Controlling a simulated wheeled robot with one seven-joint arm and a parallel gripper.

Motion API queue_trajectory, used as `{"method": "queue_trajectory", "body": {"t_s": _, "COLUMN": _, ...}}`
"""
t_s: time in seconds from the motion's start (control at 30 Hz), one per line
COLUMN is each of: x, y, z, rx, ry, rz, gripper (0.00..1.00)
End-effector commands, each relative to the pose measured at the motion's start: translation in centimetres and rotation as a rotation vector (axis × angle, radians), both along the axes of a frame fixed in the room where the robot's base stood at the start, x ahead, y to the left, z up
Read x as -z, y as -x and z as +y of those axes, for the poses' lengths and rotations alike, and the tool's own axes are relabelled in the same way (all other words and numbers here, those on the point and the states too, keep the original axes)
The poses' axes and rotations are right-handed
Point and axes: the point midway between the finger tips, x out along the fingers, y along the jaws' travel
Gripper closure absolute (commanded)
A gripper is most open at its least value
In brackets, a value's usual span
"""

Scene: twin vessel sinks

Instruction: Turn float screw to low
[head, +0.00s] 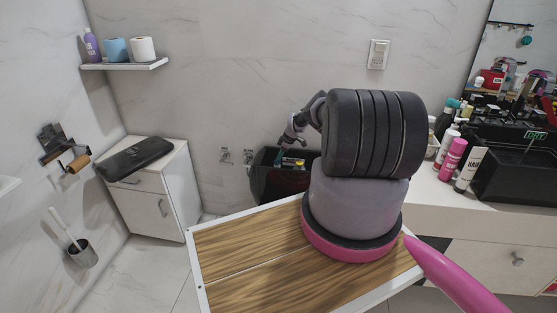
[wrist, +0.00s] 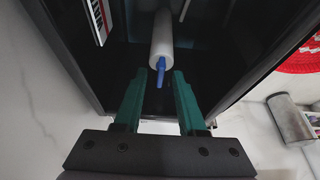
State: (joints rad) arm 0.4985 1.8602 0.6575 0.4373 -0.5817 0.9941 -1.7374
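The float screw (wrist: 160,70) is a small blue piece at the near end of a white cylinder (wrist: 162,40) inside a dark open box, in the wrist view. My gripper (wrist: 159,76) has two green fingers, spread apart. The blue piece appears between the fingertips in the picture, with gaps on both sides; I cannot tell whether it lies at their depth. In the head view my gripper (head: 281,154) is small and over the dark box (head: 268,188) by the back wall. The screw cannot be made out there.
A red woven piece (wrist: 300,52) and a metal cylinder (wrist: 290,118) are at the right in the wrist view. A white cabinet (head: 152,203) stands left of the box; a counter (head: 440,205) stands right.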

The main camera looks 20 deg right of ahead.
Motion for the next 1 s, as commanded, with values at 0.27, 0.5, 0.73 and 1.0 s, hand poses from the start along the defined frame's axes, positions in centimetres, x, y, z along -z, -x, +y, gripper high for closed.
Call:
{"method": "queue_trajectory", "body": {"t_s": 0.27, "x": -1.0, "y": 0.0, "z": -0.3, "rx": -0.001, "ry": -0.001, "rz": -0.001, "gripper": 0.60}}
{"method": "queue_trajectory", "body": {"t_s": 0.5, "x": -4.3, "y": 0.8, "z": -1.5, "rx": -0.001, "ry": 0.000, "rz": -0.002, "gripper": 0.60}}
{"method": "queue_trajectory", "body": {"t_s": 0.73, "x": -8.2, "y": 1.8, "z": -2.9, "rx": 0.000, "ry": 0.001, "rz": 0.000, "gripper": 0.60}}
{"method": "queue_trajectory", "body": {"t_s": 1.0, "x": -10.0, "y": 2.3, "z": -3.5, "rx": 0.001, "ry": 0.000, "rz": 0.000, "gripper": 0.60}}
